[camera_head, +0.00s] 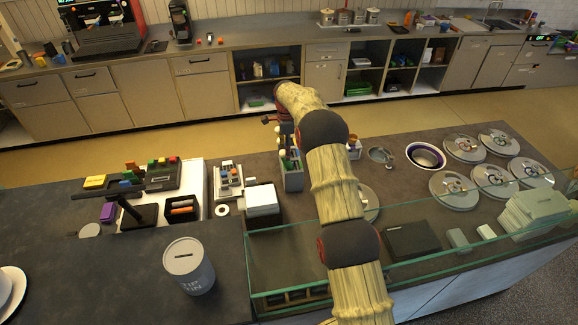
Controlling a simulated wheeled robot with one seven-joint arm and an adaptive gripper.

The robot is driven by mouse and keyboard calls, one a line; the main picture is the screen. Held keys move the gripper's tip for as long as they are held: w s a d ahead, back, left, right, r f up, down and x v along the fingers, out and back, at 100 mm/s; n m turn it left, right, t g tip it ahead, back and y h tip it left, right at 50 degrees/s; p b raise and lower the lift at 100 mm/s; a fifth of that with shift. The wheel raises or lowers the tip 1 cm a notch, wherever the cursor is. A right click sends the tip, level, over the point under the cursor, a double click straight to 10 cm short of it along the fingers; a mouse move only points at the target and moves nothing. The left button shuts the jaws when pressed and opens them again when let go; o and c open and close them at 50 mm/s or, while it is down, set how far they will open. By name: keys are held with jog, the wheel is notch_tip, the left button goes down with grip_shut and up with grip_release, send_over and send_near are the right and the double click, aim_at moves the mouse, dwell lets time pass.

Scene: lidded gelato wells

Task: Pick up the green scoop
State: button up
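A grey upright holder (292,181) stands on the counter just left of my arm. Green and cream-coloured pieces (283,155) show at its top; one may be the green scoop, but they are too small to tell apart. My arm reaches away over the glass guard and bends down at its far end. The dark end of my arm, near my gripper (284,127), is above and behind the holder. The fingers are too small and partly hidden to show whether they are open or touching anything.
A glass guard (412,264) crosses the counter front. A white box (263,204), a grey tip tin (188,266) and a payment stand (137,213) are to the left.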

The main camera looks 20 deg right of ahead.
aim_at(289, 162)
jog(key=shift+s+d+f+p, duration=0.15)
jog(key=shift+f+p, duration=0.4)
jog(key=shift+f, duration=1.15)
jog(key=shift+s+d+f+p, duration=0.15)
jog(key=shift+f+p, duration=0.35)
jog(key=shift+f, duration=1.2)
jog(key=shift+w, duration=0.1)
jog(key=shift+c, duration=0.7)
jog(key=shift+f, duration=0.1)
grip_shut()
